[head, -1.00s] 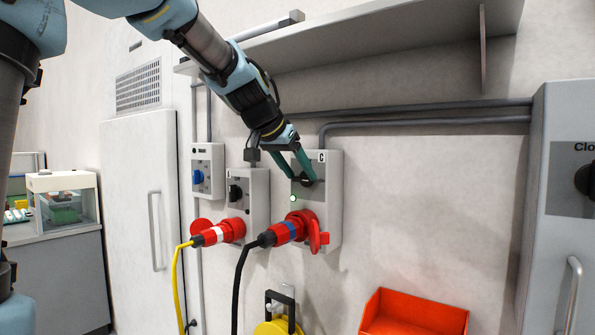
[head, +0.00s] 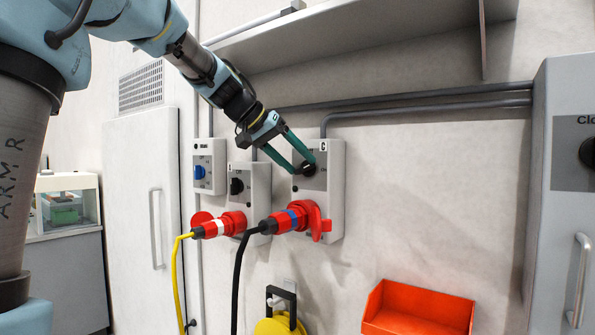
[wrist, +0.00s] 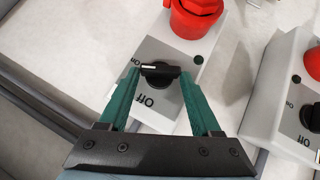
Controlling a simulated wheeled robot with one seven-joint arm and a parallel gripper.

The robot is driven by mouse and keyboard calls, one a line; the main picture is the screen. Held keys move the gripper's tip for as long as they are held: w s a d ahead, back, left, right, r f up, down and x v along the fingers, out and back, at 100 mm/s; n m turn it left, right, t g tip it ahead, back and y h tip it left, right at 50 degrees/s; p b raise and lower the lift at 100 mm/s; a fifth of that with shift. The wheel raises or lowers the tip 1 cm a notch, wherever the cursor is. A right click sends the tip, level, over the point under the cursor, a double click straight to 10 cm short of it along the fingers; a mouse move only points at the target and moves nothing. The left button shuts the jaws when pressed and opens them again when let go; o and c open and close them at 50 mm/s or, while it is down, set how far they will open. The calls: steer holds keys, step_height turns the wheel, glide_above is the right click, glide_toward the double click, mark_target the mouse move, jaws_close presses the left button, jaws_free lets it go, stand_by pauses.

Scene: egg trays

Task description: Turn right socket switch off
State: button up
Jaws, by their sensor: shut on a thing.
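The right socket box (head: 333,205) is a grey wall unit with a black rotary switch knob (head: 309,169) at its upper part. A red plug with a black cable (head: 290,220) sits in its socket below. My gripper (head: 304,167) reaches down from the upper left, its green fingers at the knob. In the wrist view, my gripper (wrist: 160,76) has one finger on each side of the black knob (wrist: 160,70), shut on it. The knob's white line points left in that view, towards a partly hidden label. The indicator lamp (wrist: 199,59) looks dark. The fingers partly hide the knob in the head view.
A middle socket box (head: 260,190) with a black knob and a red plug stands close on the left. A smaller box with a blue knob (head: 199,172) is beyond it. An orange bin (head: 415,312) is below right. A shelf (head: 380,45) hangs above.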

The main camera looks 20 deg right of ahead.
steer(key=n+g+h+b, duration=0.1)
steer(key=f+g+b, duration=0.1)
steer(key=b, duration=0.1)
steer(key=shift+w+a+n+h, duration=0.15)
steer(key=shift+w+n+h, duration=0.25)
steer(key=n+g+h+b, duration=0.1)
steer(key=g+b, duration=0.1)
steer(key=b, duration=0.1)
steer(key=shift+w+a+f+n+h, duration=0.2)
steer(key=shift+f+n+h, duration=0.1)
steer(key=shift+n+h, duration=0.1)
steer(key=n+h+b, duration=0.1)
steer(key=g+h+b, duration=0.1)
steer(key=b, duration=0.1)
steer(key=shift+w+f+n, duration=0.1)
steer(key=shift+f+n, duration=0.2)
steer(key=shift+n, duration=0.1)
steer(key=shift+n+g+h+b, duration=0.6)
steer(key=shift+n+h+b, duration=0.2)
steer(key=shift+b, duration=0.35)
steer(key=o, duration=1.4)
